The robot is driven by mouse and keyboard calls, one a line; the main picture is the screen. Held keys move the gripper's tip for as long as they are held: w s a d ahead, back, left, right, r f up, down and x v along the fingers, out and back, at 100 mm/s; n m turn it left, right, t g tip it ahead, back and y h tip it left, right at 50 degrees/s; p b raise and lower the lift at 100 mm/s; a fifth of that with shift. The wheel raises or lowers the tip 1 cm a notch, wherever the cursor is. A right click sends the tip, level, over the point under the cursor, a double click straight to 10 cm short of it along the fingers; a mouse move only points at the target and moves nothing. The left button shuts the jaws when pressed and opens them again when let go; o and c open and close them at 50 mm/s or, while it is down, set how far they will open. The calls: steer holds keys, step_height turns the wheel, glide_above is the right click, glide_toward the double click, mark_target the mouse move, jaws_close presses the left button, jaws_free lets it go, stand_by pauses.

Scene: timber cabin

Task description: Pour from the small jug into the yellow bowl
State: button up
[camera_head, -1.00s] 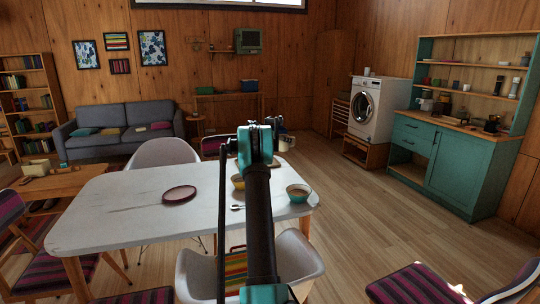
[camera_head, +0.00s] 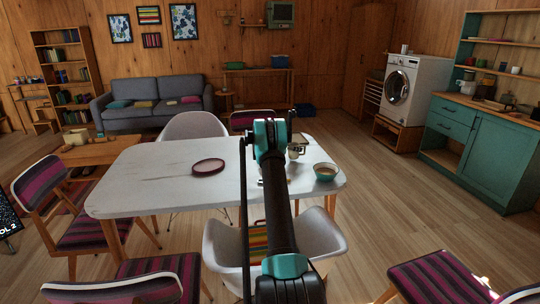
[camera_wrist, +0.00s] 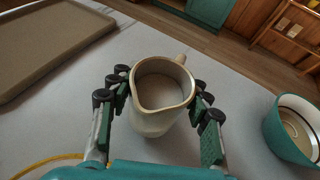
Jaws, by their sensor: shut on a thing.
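The small jug (camera_wrist: 160,110) is cream and upright, with its spout toward the bottom of the wrist view and its handle at the far side. My gripper (camera_wrist: 160,84) is shut on its body, with fingers on both sides. Its base is hidden, so I cannot tell whether it touches the table. In the head view, the jug (camera_head: 295,152) shows just right of my arm.
A teal bowl (camera_head: 325,172) stands near the table's right end and also shows in the wrist view (camera_wrist: 284,135). The table's left part is clear. Chairs surround it.

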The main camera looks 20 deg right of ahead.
steer(key=shift+a, duration=0.15)
steer(key=shift+w+a+r+h, duration=0.15)
steer(key=shift+a+r+h, duration=0.25)
steer(key=shift+h, duration=0.1)
steer(key=shift+w+a+r+n+h, duration=0.1)
steer(key=shift+a+r+n+h, duration=0.2)
steer(key=shift+a+r+h, duration=0.35)
steer(key=shift+w+a+r+n+h, duration=0.1)
steer(key=shift+a+r+n+h, duration=0.25)
steer(key=shift+r+h, duration=0.45)
steer(key=shift+w+a+r+n+h+p, duration=0.15)
steer(key=shift+a+r+n+h+p, duration=0.2)
steer(key=shift+a+r+h, duration=0.55)
stand_by(1.1)
steer(key=shift+w+a+r+n+t+h, duration=0.1)
steer(key=shift+a+r+n+t+h, duration=0.1)
steer(key=shift+a+r+t+h, duration=0.25)
steer(key=shift+w+a+r+n+t+h, duration=0.1)
steer(key=shift+a+r+n+h, duration=0.15)
steer(key=shift+r, duration=0.45)
steer(key=shift+a+r+n+t+h, duration=0.15)
steer(key=shift+a+r+t+h, duration=0.1)
steer(key=shift+r+h, duration=0.25)
steer(key=shift+a+r, duration=0.1)
steer(key=shift+r, duration=0.2)
steer(key=shift+a+r+n+t+h+p, duration=0.15)
steer(key=shift+r+n+t+h+p, duration=0.2)
steer(key=shift+n+h, duration=0.35)
